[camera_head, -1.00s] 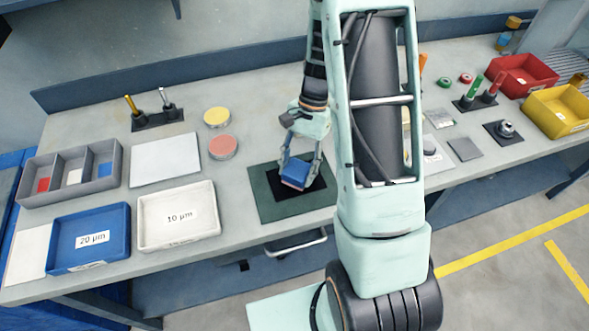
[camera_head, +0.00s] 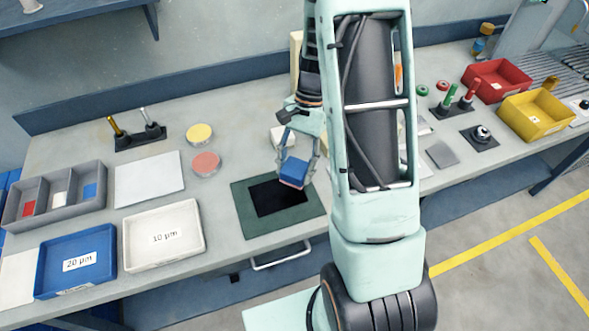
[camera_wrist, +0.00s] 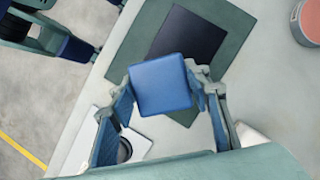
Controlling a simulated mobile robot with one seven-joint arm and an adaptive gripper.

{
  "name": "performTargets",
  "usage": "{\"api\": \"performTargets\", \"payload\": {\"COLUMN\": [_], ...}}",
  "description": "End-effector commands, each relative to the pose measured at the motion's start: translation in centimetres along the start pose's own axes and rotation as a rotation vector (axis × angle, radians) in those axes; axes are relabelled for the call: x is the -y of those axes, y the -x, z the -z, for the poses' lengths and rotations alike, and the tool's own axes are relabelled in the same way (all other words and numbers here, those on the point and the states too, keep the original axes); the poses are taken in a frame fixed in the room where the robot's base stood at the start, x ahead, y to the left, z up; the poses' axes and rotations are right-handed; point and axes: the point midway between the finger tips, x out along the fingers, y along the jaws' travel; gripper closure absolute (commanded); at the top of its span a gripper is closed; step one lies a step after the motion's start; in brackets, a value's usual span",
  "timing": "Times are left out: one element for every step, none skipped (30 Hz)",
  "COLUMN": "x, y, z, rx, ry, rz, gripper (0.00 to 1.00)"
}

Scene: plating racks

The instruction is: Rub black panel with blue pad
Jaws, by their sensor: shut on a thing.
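The blue pad (camera_head: 294,171) is a small block with a reddish-brown lower edge. My gripper (camera_head: 296,174) is shut on it, and the wrist view shows the pad (camera_wrist: 160,84) between both fingers. The black panel (camera_head: 268,199) lies flat on a dark green mat (camera_head: 246,223) on the bench. The pad is at the panel's upper right in the head view and looks raised above the mat. In the wrist view the pad hides part of the black panel (camera_wrist: 187,37).
A white 10 µm tray (camera_head: 132,246), a blue 20 µm tray (camera_head: 42,276) and a grey divided box (camera_head: 98,195) stand left. Yellow (camera_head: 199,133) and pink (camera_head: 206,163) round tins sit behind the mat's left. Red (camera_head: 496,81) and yellow (camera_head: 536,114) bins stand far right.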

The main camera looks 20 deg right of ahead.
Motion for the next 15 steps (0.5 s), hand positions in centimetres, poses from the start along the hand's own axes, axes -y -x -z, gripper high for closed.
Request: {"api": "performTargets", "payload": {"x": [0.0,0.0,0.0,-0.1,-0.1,-0.1,-0.1,-0.1,-0.1,-0.1,-0.1,-0.1,-0.1,-0.1,-0.1], "y": [0.8,1.1,1.4,1.7,2.0,2.3,2.5,2.7,2.9,3.0,3.0,3.1,3.1,3.1,3.0], "z": [-0.3,-0.4,-0.5,-0.6,-0.7,-0.8,-0.9,-0.9,-1.0,-1.0,-1.1,-1.1,-1.1,-1.1,-1.1], "rx": [0.000,0.000,0.000,0.000,-0.001,-0.001,-0.001,-0.001,-0.001,-0.001,-0.001,-0.001,-0.001,-0.001,-0.001], "ry": [0.001,0.001,0.001,0.001,0.002,0.002,0.002,0.002,0.002,0.002,0.002,0.003,0.002,0.002,0.002], "rz": [0.000,0.000,0.000,0.000,0.000,0.000,0.000,0.000,0.000,0.000,-0.001,-0.001,-0.001,-0.001,-0.001], "gripper": [0.78,0.78,0.78,0.78,0.78,0.78,0.78,0.78,0.78,0.78,0.78,0.78,0.78,0.78,0.78]}}
